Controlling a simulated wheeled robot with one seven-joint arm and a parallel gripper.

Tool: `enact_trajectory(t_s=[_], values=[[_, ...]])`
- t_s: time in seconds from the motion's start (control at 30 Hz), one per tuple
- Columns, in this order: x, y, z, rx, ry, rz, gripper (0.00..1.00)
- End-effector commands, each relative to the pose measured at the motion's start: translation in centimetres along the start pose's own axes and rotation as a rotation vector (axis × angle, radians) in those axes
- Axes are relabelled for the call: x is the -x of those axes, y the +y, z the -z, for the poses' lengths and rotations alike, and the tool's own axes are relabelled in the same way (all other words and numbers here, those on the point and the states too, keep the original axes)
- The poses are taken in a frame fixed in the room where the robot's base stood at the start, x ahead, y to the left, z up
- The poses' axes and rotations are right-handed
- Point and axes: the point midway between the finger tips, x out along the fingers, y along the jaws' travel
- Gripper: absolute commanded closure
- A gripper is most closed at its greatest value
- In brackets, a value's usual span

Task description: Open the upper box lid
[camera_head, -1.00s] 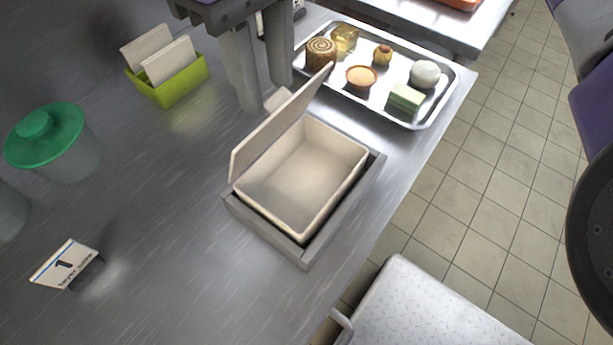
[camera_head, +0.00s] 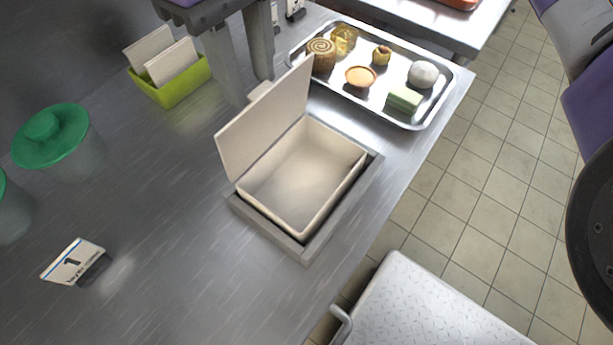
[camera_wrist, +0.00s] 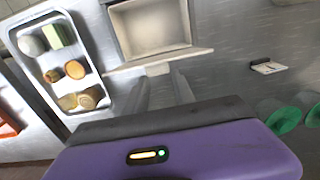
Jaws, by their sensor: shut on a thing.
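A cream box (camera_head: 300,180) sits in a grey frame (camera_head: 305,250) on the steel counter, its inside empty. Its lid (camera_head: 268,120) stands raised, roughly upright, along the box's upper-left side; its edge also shows in the wrist view (camera_wrist: 190,54). A small tab (camera_wrist: 157,69) sticks out from the lid's free edge. My gripper (camera_head: 252,92) is at this tab, behind the lid, its two grey fingers pointing down. In the wrist view the fingers (camera_wrist: 160,78) are on either side of the tab, shut on it.
A metal tray (camera_head: 440,105) with several food items lies right of the lid. A lime-green holder (camera_head: 180,92) with white cards stands at left.

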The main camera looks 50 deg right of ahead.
Motion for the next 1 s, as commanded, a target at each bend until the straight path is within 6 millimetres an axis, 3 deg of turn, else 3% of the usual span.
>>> enact_trajectory(t_s=[1.0], values=[[-0.1,-0.1,2.6,0.0,0.0,0.002,0.75]])
